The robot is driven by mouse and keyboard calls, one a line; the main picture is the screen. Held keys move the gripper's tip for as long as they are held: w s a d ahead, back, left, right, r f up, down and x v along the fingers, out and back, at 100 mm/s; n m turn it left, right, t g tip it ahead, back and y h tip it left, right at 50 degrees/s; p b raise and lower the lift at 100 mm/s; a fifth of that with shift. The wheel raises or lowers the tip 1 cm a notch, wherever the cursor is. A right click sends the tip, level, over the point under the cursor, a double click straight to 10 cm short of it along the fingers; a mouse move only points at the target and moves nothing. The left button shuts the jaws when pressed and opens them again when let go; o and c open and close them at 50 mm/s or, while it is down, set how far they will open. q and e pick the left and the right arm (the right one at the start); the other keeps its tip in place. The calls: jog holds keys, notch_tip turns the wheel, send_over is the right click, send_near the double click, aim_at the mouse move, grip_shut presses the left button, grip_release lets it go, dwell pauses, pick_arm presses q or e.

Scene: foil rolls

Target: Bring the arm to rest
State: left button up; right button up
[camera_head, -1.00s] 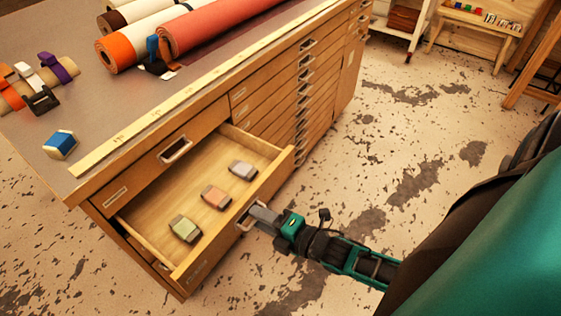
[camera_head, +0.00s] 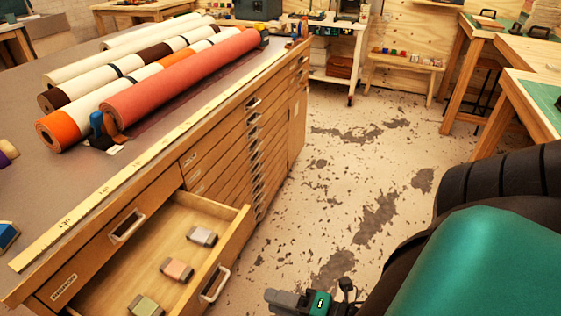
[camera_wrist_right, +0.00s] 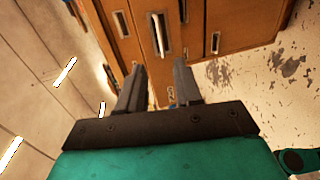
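My right gripper (camera_head: 285,302) shows at the bottom of the head view, to the right of the open drawer's handle (camera_head: 215,283) and apart from it. In the right wrist view the gripper (camera_wrist_right: 158,85) has its two fingers spread with nothing between them. Beyond the fingers is the wooden cabinet front with handles (camera_wrist_right: 161,36). My left gripper is not in view.
Rolls, including a red one (camera_head: 185,75), lie on the cabinet top. The speckled floor (camera_head: 330,200) right of the cabinet is clear.

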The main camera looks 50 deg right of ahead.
dwell(0.6)
jog(key=w+a+f+m+g+h, duration=0.1)
jog(key=w+a+m+g, duration=0.1)
jog(key=m, duration=0.7)
jog(key=w+a+f+m+g+h, duration=0.1)
jog(key=w+a+m+h, duration=0.1)
jog(key=m, duration=0.8)
jog(key=w+a, duration=0.1)
jog(key=a, duration=0.1)
jog(key=shift+a+g, duration=0.35)
jog(key=shift+g, duration=0.05)
